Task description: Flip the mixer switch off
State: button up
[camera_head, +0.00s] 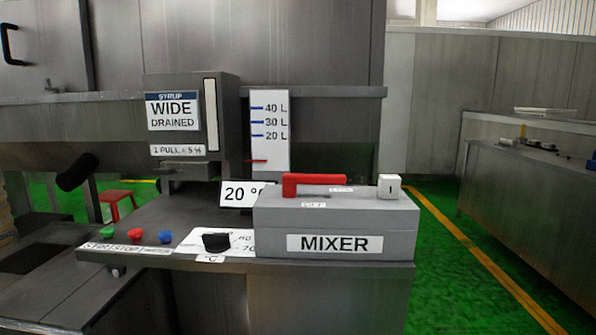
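The grey mixer switch box (400,220) stands on the right end of the metal counter, with a white MIXER label on its front. A red handle (315,179) lies along the top of the box, its thicker end at the left and its bar reaching right. A small label by it (313,205) seems to read OFF; another small label (341,189) is too small to read surely. A white block (389,186) marked with a single stroke stands at the box's right end, apart from the handle. My gripper is not in view.
A black knob (215,242) on a dial plate sits left of the box, by a 20 ° display (238,194). Green (107,232), red (135,235) and blue (165,237) buttons are further left. A black cylindrical grip (77,172) sticks out at the left. Green floor is clear at right.

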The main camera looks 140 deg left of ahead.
aim_at(289, 181)
jog(key=j+u, duration=0.1)
jog(key=u, duration=3.75)
jog(key=i+l+z, duration=0.25)
jog(key=z, duration=0.25)
jog(key=i+l+z, duration=0.3)
jog(key=z, duration=0.2)
jog(key=i+l+z, duration=0.1)
jog(key=i+z, duration=0.35)
jog(key=i+l+z, duration=0.1)
jog(key=i+z, duration=0.15)
jog(key=i+l+z, duration=0.1)
jog(key=i+z, duration=0.15)
jog(key=i+u, duration=0.35)
jog(key=i+l+u, duration=0.15)
jog(key=u, duration=0.15)
jog(key=i+u, duration=0.15)
jog(key=u, duration=0.3)
jog(key=i+u, duration=0.1)
jog(key=u, duration=0.35)
jog(key=i+l+u, duration=0.1)
jog(key=u, duration=0.35)
jog(key=l+u, duration=0.2)
jog(key=u, duration=0.3)
jog(key=i+l+u, duration=0.2)
jog(key=u, duration=0.2)
jog(key=i+l+u, duration=0.15)
jog(key=u, duration=0.2)
jog(key=l, duration=0.1)
